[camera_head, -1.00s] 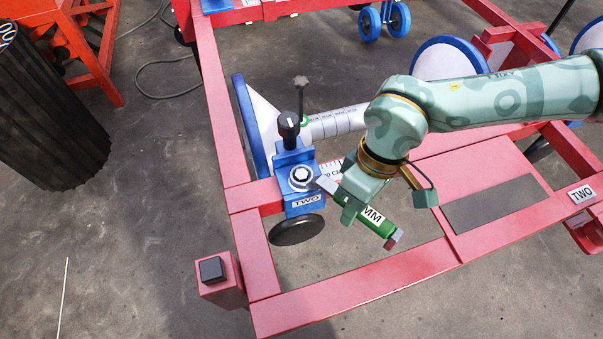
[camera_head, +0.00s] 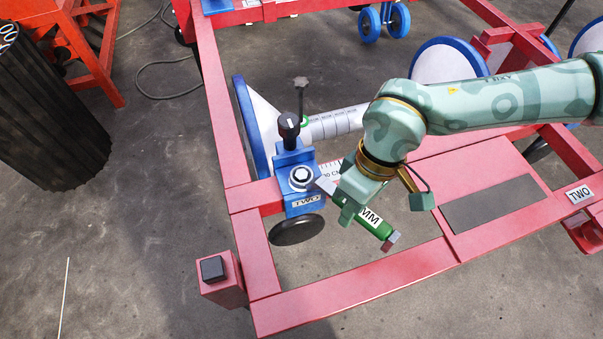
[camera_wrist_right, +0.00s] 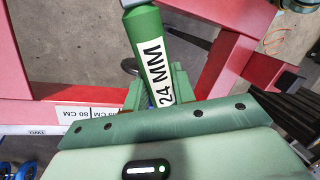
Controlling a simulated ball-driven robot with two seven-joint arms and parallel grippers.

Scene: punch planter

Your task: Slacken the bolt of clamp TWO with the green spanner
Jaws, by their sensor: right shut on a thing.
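Clamp TWO (camera_head: 293,166) is a blue block with a "TWO" label on the red frame, and its silver hex bolt (camera_head: 301,175) faces up. My right gripper (camera_head: 351,212) is shut around the handle of the green spanner (camera_head: 377,226). The spanner's grey head (camera_head: 326,184) is close to the bolt's right side; I cannot tell whether it fits around the bolt. In the right wrist view the green spanner (camera_wrist_right: 147,35) shows its "24 MM" label between the fingers of my right gripper (camera_wrist_right: 155,90), while the bolt is not visible. My left gripper is not in view.
A black knob (camera_head: 289,124) stands on the clamp behind the bolt, and a black disc (camera_head: 297,230) is below it. A white cylinder with a blue-rimmed flange (camera_head: 243,125) lies behind. The red frame (camera_head: 345,290) crosses in front.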

